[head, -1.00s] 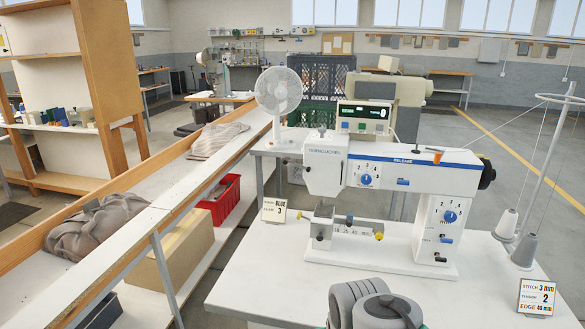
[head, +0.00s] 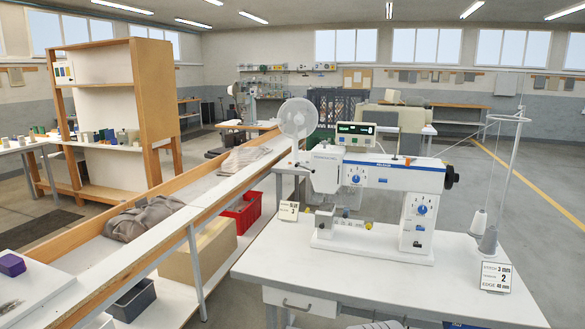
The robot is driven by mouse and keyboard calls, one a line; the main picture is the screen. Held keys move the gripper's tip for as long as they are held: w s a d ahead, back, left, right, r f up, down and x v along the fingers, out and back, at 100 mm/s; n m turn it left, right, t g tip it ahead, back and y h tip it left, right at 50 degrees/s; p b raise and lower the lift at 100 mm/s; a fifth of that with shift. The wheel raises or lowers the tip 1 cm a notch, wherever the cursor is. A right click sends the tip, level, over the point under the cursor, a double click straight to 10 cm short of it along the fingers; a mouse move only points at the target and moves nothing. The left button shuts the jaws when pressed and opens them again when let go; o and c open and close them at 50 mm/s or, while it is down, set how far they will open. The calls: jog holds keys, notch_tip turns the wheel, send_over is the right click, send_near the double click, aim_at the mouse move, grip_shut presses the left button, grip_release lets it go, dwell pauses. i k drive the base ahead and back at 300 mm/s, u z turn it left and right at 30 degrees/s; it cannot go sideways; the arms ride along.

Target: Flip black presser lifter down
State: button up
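A round black knob (head: 452,176) is on the machine's right end. My gripper is not in view; only a sliver of grey, probably my arm, shows at the bottom edge.
Another card (head: 288,211) stands left of the machine. A long trough with grey cloth (head: 142,218) runs along the left. The table front is clear.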

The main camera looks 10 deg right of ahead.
aim_at(297, 165)
jog(key=u, duration=0.7)
jog(key=i, duration=1.05)
jog(key=z, duration=0.6)
jog(key=i, duration=0.4)
jog(key=z, duration=0.4)
jog(key=k, duration=0.65)
jog(key=u, duration=0.45)
jog(key=i, duration=1.15)
jog(key=u, duration=0.25)
